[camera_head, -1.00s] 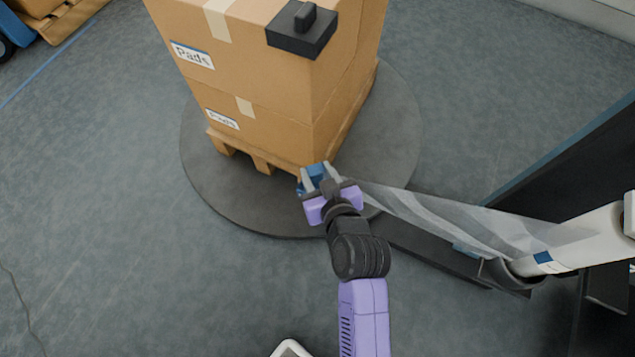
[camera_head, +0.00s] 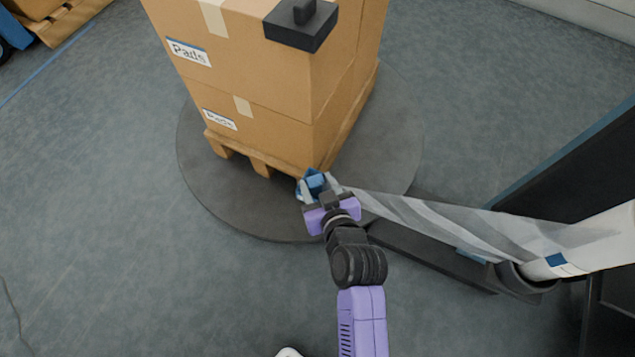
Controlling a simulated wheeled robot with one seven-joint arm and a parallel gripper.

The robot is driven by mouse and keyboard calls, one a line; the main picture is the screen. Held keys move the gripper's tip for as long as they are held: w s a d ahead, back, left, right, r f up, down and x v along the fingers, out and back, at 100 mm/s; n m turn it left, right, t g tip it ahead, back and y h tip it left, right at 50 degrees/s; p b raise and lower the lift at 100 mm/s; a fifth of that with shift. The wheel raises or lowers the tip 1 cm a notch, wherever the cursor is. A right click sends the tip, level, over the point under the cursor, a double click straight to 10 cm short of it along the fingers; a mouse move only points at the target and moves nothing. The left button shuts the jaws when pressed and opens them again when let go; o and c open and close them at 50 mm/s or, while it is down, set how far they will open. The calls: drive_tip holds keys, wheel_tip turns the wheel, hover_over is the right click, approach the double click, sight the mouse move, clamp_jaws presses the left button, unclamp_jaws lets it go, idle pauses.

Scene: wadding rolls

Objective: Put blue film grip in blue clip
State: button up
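My gripper (camera_head: 320,188) is at the near corner of the loaded pallet, low over the turntable's edge. Its two grey fingers are closed around a blue piece, which looks like the blue film grip (camera_head: 315,181). A strip of translucent film (camera_head: 430,216) runs from there to the white film roll (camera_head: 592,236) on the right. A bit of blue also shows left of the fingers. I cannot tell whether it is the blue clip or part of the film grip. The fingers hide part of this spot.
Cartons labelled Pads (camera_head: 250,75) stand on a wooden pallet (camera_head: 262,164) on the round dark turntable (camera_head: 215,190). A black block (camera_head: 300,28) lies on top. A dark wrapper mast (camera_head: 575,165) stands at right.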

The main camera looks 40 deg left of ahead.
drive_tip(key=shift+r, duration=0.3)
drive_tip(key=p+v, duration=0.5)
drive_tip(key=v, duration=0.7)
drive_tip(key=shift+d+f, duration=0.15)
drive_tip(key=s+d+r+m+t+h, duration=0.1)
drive_tip(key=s+d+m+t+h, duration=0.2)
drive_tip(key=d, duration=0.7)
drive_tip(key=s+d+r+m+t+h, duration=0.1)
drive_tip(key=s+d+m+t+h, duration=0.2)
drive_tip(key=d, duration=0.8)
drive_tip(key=s+d+r+m+t+h, duration=0.2)
drive_tip(key=s+d+r+m+h, duration=0.2)
drive_tip(key=s+d+r, duration=0.6)
wheel_tip(320, 180, up, 4)
drive_tip(key=shift+s+d+r+m+t, duration=0.15)
drive_tip(key=shift+s+d+m+t, duration=0.2)
drive_tip(key=shift+d+m, duration=0.45)
